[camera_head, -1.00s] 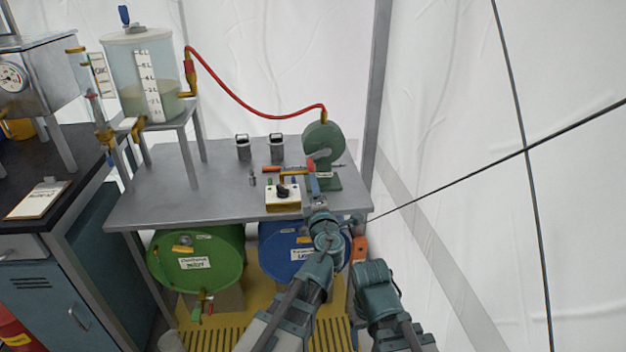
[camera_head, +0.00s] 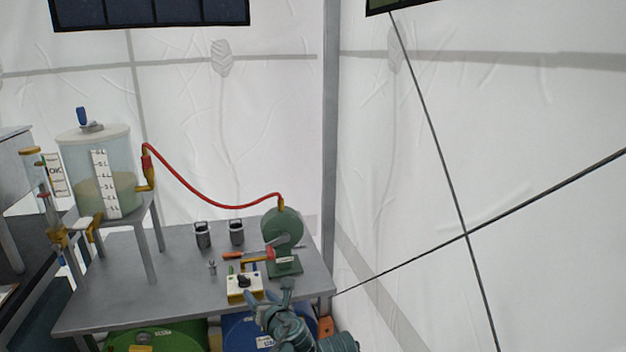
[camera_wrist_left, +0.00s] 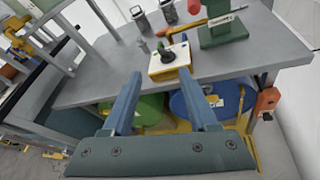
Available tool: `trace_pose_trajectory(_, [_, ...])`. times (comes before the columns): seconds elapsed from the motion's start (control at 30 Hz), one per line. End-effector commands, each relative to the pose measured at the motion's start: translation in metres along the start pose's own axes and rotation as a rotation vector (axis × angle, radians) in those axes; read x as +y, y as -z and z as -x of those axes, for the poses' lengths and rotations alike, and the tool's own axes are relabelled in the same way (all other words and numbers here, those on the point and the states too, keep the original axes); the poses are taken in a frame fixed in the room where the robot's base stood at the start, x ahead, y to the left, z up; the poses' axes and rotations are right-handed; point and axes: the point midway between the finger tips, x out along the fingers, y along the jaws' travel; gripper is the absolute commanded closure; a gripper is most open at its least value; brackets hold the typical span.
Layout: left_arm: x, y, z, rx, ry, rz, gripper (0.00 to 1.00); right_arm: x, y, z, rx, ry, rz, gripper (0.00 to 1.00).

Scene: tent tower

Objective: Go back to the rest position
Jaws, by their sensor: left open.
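My left gripper (camera_head: 273,294) is at the front edge of the grey table (camera_head: 110,290), just in front of the white and yellow switch box (camera_head: 243,288). In the left wrist view its two blue fingers (camera_wrist_left: 158,98) are spread wide with nothing between them. The switch box (camera_wrist_left: 169,62) lies beyond the fingertips in that view, apart from them.
On the table stand a green pump (camera_head: 281,230) with a red hose (camera_head: 205,194), two dark canisters, and a clear tank (camera_head: 125,165) on a stand. A green drum (camera_head: 165,338) and a blue drum (camera_head: 240,333) are below. White tent wall is at right.

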Motion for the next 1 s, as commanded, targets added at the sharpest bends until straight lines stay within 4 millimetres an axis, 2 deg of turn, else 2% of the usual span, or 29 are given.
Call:
trace_pose_trajectory(0.03, [0.009, -0.004, 0.009, 0.064, -0.011, 0.159, 0.41, 0.002, -0.001, 0.021, 0.000, 0.000, 0.000, 0.27])
trace_pose_trajectory(0.27, [0.020, 0.031, 0.046, 0.375, -0.175, 0.922, 0.41, 0.006, -0.004, 0.064, 0.000, 0.000, 0.000, 0.27])
trace_pose_trajectory(0.5, [0.018, 0.059, 0.111, 0.656, -0.561, 1.598, 0.41, 0.011, -0.006, 0.110, 0.000, 0.000, -0.001, 0.27])
trace_pose_trajectory(0.63, [0.015, 0.067, 0.153, 0.751, -0.847, 1.863, 0.41, 0.013, -0.008, 0.131, 0.000, 0.000, -0.001, 0.27])
trace_pose_trajectory(0.8, [0.011, 0.070, 0.196, 0.797, -1.176, 2.058, 0.41, 0.014, -0.009, 0.149, 0.000, 0.000, -0.001, 0.27])
trace_pose_trajectory(1.0, [0.008, 0.072, 0.218, 0.796, -1.370, 2.134, 0.41, 0.015, -0.009, 0.155, 0.000, 0.000, -0.001, 0.27])
